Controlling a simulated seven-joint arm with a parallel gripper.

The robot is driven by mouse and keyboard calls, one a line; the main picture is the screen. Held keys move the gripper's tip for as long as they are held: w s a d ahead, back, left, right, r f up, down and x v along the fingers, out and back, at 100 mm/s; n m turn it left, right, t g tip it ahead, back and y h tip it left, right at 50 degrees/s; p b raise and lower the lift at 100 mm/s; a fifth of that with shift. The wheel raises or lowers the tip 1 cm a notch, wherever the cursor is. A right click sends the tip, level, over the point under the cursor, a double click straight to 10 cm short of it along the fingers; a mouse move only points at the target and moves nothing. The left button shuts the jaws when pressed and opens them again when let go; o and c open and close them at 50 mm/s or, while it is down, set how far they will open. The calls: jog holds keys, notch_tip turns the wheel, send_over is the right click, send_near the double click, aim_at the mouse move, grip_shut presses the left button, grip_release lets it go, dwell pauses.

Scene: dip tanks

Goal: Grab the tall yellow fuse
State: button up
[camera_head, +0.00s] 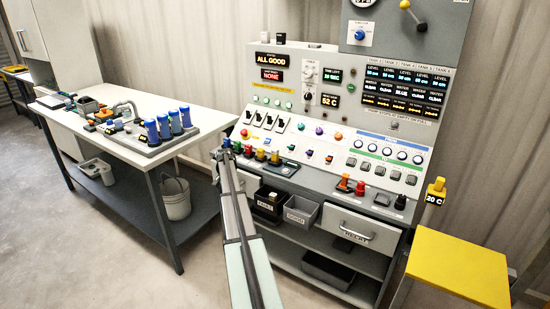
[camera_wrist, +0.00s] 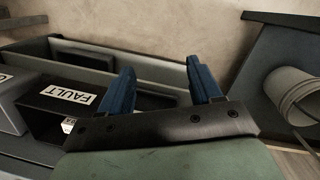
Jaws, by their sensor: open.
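In the head view, a yellow fuse (camera_head: 260,155) stands upright in the row along the console's front ledge, among fuses of other colours. It is small here, and I cannot tell its height against the others well. My gripper (camera_head: 226,144) is at the left end of that ledge, left of the yellow fuse and apart from it. In the wrist view, the two blue fingers of my gripper (camera_wrist: 160,70) are spread apart with nothing between them. The yellow fuse does not show in the wrist view.
A black FAULT bin (camera_head: 266,208) and a grey GOOD bin (camera_head: 300,210) sit below the ledge. The FAULT bin also shows in the wrist view (camera_wrist: 50,122). A bucket (camera_head: 176,199) stands under the white side table (camera_head: 205,122). A red fuse (camera_head: 360,188) stands further right.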

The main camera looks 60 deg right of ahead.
jog(key=s+d+r+m, duration=0.2)
jog(key=d+r, duration=1.1)
jog(key=d, duration=0.2)
notch_tip(320, 180, up, 13)
jog(key=m+t+h, duration=0.1)
jog(key=m, duration=0.1)
send_over(275, 150)
notch_tip(275, 150, down, 14)
jog(key=shift+w+d+r, duration=0.1)
jog(key=shift+d+r, duration=0.05)
jog(key=shift+c, duration=0.2)
